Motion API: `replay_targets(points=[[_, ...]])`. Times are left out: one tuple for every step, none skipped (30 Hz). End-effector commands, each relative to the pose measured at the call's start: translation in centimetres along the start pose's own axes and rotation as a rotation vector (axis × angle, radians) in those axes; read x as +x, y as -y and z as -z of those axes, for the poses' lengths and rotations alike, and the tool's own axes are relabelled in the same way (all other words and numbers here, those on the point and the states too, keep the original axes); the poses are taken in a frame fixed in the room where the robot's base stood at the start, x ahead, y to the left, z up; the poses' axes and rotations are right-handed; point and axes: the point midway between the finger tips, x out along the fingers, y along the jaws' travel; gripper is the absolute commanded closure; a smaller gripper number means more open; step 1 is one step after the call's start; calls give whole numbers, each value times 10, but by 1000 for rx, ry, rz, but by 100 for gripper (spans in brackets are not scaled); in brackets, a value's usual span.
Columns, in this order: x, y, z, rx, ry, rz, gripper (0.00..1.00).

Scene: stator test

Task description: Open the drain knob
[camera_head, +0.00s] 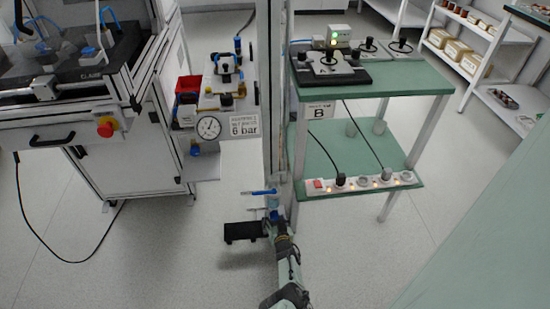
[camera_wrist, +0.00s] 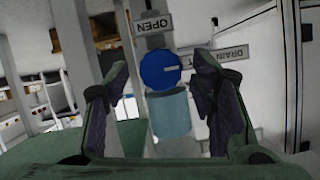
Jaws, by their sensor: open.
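My gripper (camera_wrist: 161,62) is open, with one dark finger on each side of the knob. Gaps show between the fingers and the knob, and I see no contact; the depth between them is hard to judge. An OPEN sign (camera_wrist: 153,25) is above the knob and a DRAIN sign (camera_wrist: 213,62) to its right. In the head view my arm reaches low beside the post, where the fingertips are hard to make out.
A green bench (camera_head: 420,82) with a lower shelf stands right of the post (camera_head: 275,100). A power strip (camera_head: 360,183) with cables lies on that shelf. A pressure gauge panel (camera_head: 209,127) and a machine cabinet are on the left. A small black plate (camera_head: 243,231) sits low beside my arm.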

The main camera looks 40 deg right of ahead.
Motion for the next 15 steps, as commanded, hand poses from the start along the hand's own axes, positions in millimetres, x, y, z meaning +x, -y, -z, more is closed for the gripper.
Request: replay_targets(points=[[5,0,-2,-2,-1,1,49],[6,0,-1,-2,0,1,49],[7,0,-1,-1,0,1,49],[7,0,0,-1,0,0,49],[8,0,0,0,0,0,49],[8,0,0,0,0,0,49],[8,0,0,0,0,0,49],[8,0,1,0,0,0,49],[8,0,1,0,0,0,49],[8,0,1,0,0,0,49],[8,0,1,0,0,0,49],[8,0,1,0,0,0,49],[8,0,1,0,0,0,50],[8,0,1,0,0,0,52],[8,0,1,0,0,0,54]])
